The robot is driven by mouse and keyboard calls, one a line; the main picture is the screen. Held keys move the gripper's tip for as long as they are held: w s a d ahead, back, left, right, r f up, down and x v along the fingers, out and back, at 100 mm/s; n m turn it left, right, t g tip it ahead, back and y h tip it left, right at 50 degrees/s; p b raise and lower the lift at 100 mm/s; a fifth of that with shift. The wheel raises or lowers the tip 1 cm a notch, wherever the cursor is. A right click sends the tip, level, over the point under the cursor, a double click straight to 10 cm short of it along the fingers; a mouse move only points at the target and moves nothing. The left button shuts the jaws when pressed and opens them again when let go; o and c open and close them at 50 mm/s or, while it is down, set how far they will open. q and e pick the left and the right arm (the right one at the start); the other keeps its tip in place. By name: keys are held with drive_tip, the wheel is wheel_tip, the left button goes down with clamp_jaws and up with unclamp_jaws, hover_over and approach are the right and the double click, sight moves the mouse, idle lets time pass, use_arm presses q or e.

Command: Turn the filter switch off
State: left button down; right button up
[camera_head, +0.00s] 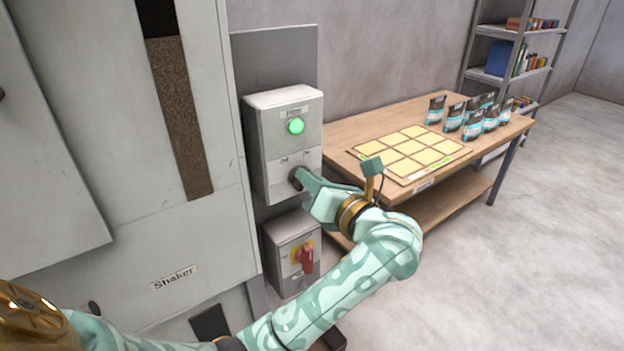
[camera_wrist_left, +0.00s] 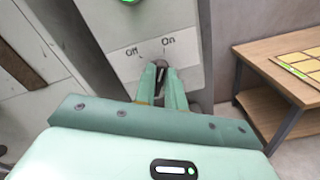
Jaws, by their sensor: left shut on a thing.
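The filter switch is a dark rotary knob (camera_head: 295,178) low on the front of a grey control box (camera_head: 262,155). The wrist view shows the knob (camera_wrist_left: 159,70) below the labels "Off" on the left and "On" on the right. A round green lamp (camera_head: 296,125) above it looks lit. My left gripper (camera_head: 305,183) is at the knob, shut on it, with its two fingers (camera_wrist_left: 161,84) on either side. The fingers partly hide the knob, so I cannot tell clearly which label it points to. My right gripper is in neither view.
A second box (camera_head: 275,245) with a red handle (camera_head: 305,257) on yellow sits just below. A grey cabinet labelled "Shaker" (camera_head: 174,278) stands at left. A wooden table (camera_head: 345,125) with a yellow-squared board and several bags (camera_head: 454,117) stands at right. Open floor lies beyond.

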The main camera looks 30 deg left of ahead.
use_arm(q)
drive_tip(key=shift+f, duration=0.1)
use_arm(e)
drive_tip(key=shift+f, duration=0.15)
use_arm(q)
drive_tip(key=shift+s+a+n+b, duration=0.1)
drive_tip(key=shift+s+n+b, duration=0.05)
drive_tip(key=shift+n+b, duration=1.9)
drive_tip(key=shift+s+a+n+b, duration=0.1)
drive_tip(key=shift+s+n+b, duration=0.05)
drive_tip(key=shift+n+b, duration=1.9)
drive_tip(key=shift+s+n+b, duration=0.15)
drive_tip(key=shift+n+b, duration=1.75)
drive_tip(key=shift+b, duration=0.25)
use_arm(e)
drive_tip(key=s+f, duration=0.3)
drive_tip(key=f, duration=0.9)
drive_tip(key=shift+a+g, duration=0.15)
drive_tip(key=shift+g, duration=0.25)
use_arm(q)
drive_tip(key=c, duration=1.5)
unclamp_jaws()
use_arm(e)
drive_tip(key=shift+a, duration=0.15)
use_arm(q)
drive_tip(key=shift+o, duration=0.2)
drive_tip(key=shift+d, duration=0.1)
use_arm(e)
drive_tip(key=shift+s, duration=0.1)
